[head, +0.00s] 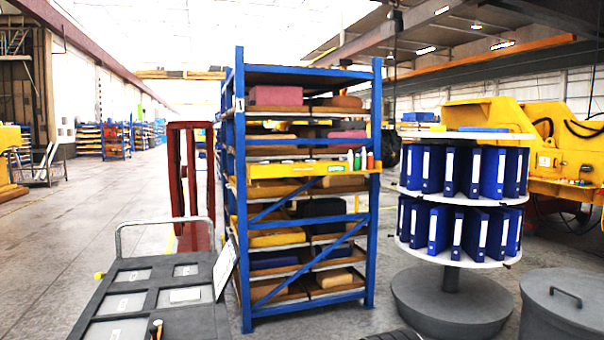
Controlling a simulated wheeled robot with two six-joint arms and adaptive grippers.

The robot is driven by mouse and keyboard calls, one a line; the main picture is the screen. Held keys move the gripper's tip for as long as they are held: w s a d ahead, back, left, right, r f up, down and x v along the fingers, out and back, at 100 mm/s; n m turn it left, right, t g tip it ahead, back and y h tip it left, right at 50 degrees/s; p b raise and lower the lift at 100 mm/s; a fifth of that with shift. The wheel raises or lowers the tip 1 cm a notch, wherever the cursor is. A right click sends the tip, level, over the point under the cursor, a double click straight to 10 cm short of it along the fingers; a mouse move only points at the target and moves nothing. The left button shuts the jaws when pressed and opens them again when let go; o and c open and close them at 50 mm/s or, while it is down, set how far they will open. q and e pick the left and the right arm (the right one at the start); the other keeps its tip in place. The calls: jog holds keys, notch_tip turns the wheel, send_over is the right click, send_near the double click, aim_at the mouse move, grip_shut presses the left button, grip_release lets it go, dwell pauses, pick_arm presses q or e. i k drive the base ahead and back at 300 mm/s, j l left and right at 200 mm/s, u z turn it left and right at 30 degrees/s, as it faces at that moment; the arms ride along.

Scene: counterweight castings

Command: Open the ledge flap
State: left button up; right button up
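No part is plainly marked as the ledge flap. A yellow ledge (285,170) runs across the front of the blue shelf rack (240,200) at mid height, with small bottles (362,158) standing at its right end. From here I cannot tell whether a flap on it is open or shut. Neither of my grippers is in view.
A grey cart (128,276) with a compartmented top stands at front left. A round stand (449,303) with blue binders (440,231) is right of the rack, beside a grey lidded drum (562,310). Open floor (60,235) lies at left.

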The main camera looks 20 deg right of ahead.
aim_at(332, 168)
jog(key=i+l+z, duration=0.4)
jog(key=i+z, duration=0.2)
jog(key=i, duration=0.25)
jog(key=i+z, duration=0.25)
jog(key=i, duration=0.15)
